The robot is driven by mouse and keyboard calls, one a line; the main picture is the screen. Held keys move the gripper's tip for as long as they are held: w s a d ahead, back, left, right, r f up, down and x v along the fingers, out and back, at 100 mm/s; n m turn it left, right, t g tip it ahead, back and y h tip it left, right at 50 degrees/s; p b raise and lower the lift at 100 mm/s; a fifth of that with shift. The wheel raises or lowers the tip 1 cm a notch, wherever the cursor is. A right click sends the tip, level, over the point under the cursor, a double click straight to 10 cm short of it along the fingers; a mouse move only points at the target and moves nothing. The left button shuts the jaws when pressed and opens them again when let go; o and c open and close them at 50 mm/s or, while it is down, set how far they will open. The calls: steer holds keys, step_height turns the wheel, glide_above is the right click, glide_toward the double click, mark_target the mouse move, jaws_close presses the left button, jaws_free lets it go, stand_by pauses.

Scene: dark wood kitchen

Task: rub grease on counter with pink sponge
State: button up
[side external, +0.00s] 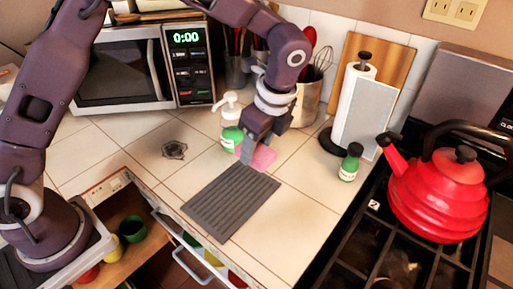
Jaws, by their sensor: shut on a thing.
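My gripper (250,150) is shut on the pink sponge (265,157) and holds it just above or at the counter (296,207), behind the grey ribbed mat. I cannot tell whether the sponge touches the counter. A dark, irregular patch (174,150), which looks like the grease, lies on the white tiles to the left of my gripper. The sponge is partly hidden by the gripper fingers.
A soap bottle (231,134) stands right behind my gripper. The ribbed mat (231,200) lies in front. A small green bottle (350,162), paper towel roll (355,110) and red kettle (440,195) are to the right. A microwave (125,70) stands at the back left.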

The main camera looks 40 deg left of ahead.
step_height(320, 180, up, 10)
steer(key=s+a+n+g+h, duration=0.1)
steer(key=s+a+n+h, duration=0.2)
steer(key=a+n, duration=1.1)
steer(key=s+a+n+g+h, duration=0.1)
steer(key=s+a+n+h, duration=0.1)
steer(key=a+n, duration=1.25)
steer(key=shift+m, duration=0.75)
steer(key=shift+s+a+f, duration=0.1)
steer(key=shift+a+f, duration=0.15)
steer(key=shift+f, duration=2.85)
steer(key=shift+w+a+f, duration=0.1)
steer(key=shift+a+f, duration=0.1)
steer(key=shift+f, duration=2.85)
steer(key=shift+s+a+f, duration=0.1)
steer(key=shift+a+f, duration=0.15)
steer(key=shift+f, duration=2.85)
steer(key=d, duration=0.1)
steer(key=d+r, duration=0.1)
steer(key=d, duration=0.1)
steer(key=shift+d, duration=3.85)
steer(key=shift+a, duration=5.4)
steer(key=shift+w, duration=0.3)
steer(key=shift+d, duration=5.25)
steer(key=shift+a, duration=5.1)
steer(key=shift+a+r, duration=0.15)
steer(key=shift+a, duration=0.1)
steer(key=s+d+v, duration=0.1)
steer(key=v, duration=0.5)
steer(key=shift+r, duration=0.2)
